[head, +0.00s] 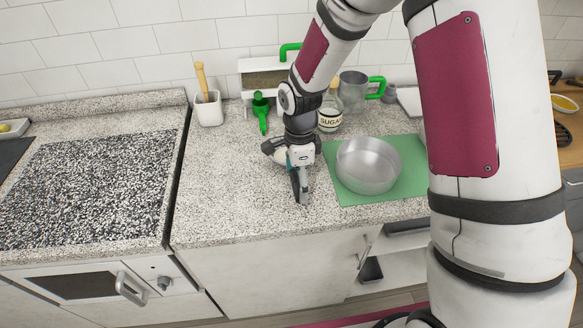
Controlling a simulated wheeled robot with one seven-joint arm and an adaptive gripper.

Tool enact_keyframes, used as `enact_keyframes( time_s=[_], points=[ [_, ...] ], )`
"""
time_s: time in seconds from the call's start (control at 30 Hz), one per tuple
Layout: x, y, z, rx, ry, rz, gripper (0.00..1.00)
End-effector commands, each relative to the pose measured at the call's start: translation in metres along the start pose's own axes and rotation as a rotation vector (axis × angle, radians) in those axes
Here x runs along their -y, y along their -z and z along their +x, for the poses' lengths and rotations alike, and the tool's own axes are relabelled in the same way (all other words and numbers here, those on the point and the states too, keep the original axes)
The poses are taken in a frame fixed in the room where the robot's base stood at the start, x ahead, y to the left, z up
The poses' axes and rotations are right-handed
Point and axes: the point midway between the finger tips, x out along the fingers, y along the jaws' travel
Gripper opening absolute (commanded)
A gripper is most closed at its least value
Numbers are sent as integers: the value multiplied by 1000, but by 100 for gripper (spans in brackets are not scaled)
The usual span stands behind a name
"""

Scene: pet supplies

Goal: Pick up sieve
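I cannot make out a sieve for certain. A round, shallow silver metal vessel (368,166) stands on a green mat (409,190) at the right of the counter. No mesh or handle is clear on it, so I cannot tell whether it is the sieve. My gripper (301,196) points down over the speckled counter, left of the mat and apart from the vessel. Its fingers appear close together from this angle, and their opening is unclear. Nothing shows between them. My arm hides part of the counter's back and right.
A sugar jar (329,119) and a green-handled jug (354,92) stand behind my gripper. A green scoop-like tool (261,112) and a white utensil holder (209,111) are further left. A cooktop (88,190) lies at left. The counter's (225,205) front left is clear.

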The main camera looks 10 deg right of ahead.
Motion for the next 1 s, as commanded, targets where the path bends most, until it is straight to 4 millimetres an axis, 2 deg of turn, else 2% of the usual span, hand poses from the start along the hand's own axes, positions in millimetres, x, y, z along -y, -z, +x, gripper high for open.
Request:
enact_keyframes(
  time_s=[0.03, 0.1, 0.53, 0.83, 1.0],
  points=[
    [-1, 0, 2, -1, -4, 0, 46],
    [-1, 0, 2, -1, -5, 0, 33],
    [-1, 0, -2, -1, -5, 0, 33],
    [-1, 0, -34, -1, 0, 0, 33],
    [-40, 5, -36, -2, -4, -2, 33]
  ],
)
